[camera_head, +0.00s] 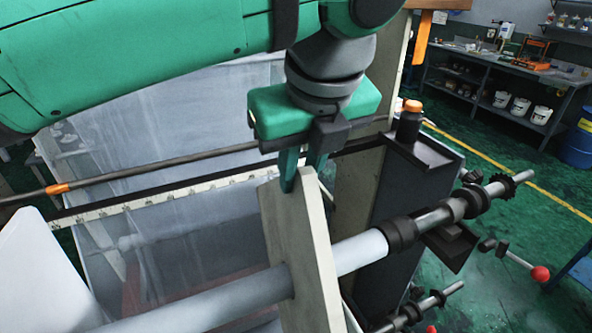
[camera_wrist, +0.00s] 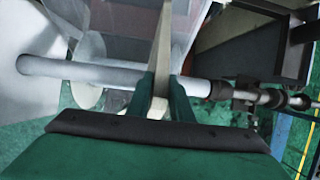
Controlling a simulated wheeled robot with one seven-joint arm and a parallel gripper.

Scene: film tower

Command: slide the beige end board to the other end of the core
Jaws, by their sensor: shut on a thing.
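The beige end board (camera_head: 290,240) stands upright around the pale core (camera_head: 200,307), toward the core's right end. My gripper (camera_head: 303,178) is above the core and shut on the board's top edge. In the wrist view the gripper fingers (camera_wrist: 161,95) pinch the beige board (camera_wrist: 160,60) from both sides. The core (camera_wrist: 85,72) runs left to right through the board and continues on its right side as a shorter stretch. A white end board (camera_wrist: 30,85) stands at the left end of the core; its edge also shows at the lower left of the head view (camera_head: 40,275).
A black collar on a metal shaft (camera_head: 400,233) holds the core's right end. A dark ledge (camera_head: 425,150) with an orange-capped bottle (camera_head: 409,122) stands behind. A long rod (camera_head: 150,172) and a hole-marked strip (camera_head: 170,195) run behind the core. Red-knobbed lever (camera_head: 540,273) at right.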

